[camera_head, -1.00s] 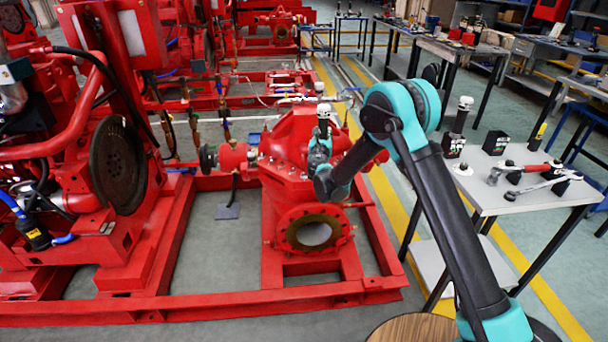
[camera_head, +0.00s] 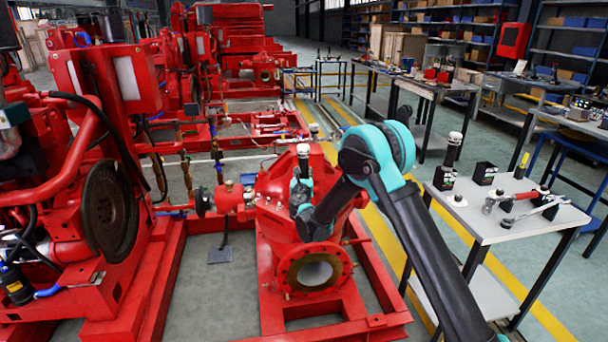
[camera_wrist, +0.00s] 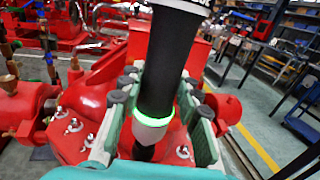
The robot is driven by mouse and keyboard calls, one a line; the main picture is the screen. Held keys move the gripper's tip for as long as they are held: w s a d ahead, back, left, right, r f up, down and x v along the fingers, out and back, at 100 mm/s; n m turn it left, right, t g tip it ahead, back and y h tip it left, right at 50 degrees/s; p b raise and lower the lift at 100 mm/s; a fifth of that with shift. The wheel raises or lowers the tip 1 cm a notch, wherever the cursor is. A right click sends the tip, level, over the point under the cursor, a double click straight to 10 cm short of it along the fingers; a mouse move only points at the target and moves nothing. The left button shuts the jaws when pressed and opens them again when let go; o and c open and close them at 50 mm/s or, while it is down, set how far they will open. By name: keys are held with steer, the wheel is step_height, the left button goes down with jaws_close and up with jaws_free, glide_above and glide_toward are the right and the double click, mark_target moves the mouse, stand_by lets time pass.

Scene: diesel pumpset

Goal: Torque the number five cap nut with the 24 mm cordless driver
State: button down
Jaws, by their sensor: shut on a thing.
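My gripper (camera_head: 301,192) is over the top of the red pump casing (camera_head: 272,187). In the wrist view, my gripper (camera_wrist: 150,105) has its teal fingers closed around the black body of the cordless driver (camera_wrist: 168,62). The driver has a lit green ring (camera_wrist: 150,121) above its pale nose and dark lower end. Its white top (camera_head: 303,149) shows in the head view. Silvery cap nuts (camera_wrist: 74,125) sit on the casing left of the driver, and another (camera_wrist: 182,152) is at its right. The driver's tip is hidden, so I cannot tell whether it is on a nut. Nut numbers are not readable.
The red engine (camera_head: 62,190) stands at the left. A yellow-striped aisle (camera_head: 385,235) runs between the pump and the table.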

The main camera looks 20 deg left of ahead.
steer(key=shift+a+f, duration=0.1)
steer(key=shift+f, duration=0.05)
steer(key=shift+f, duration=3.6)
stand_by(1.5)
steer(key=shift+r, duration=0.1)
steer(key=shift+r, duration=3.4)
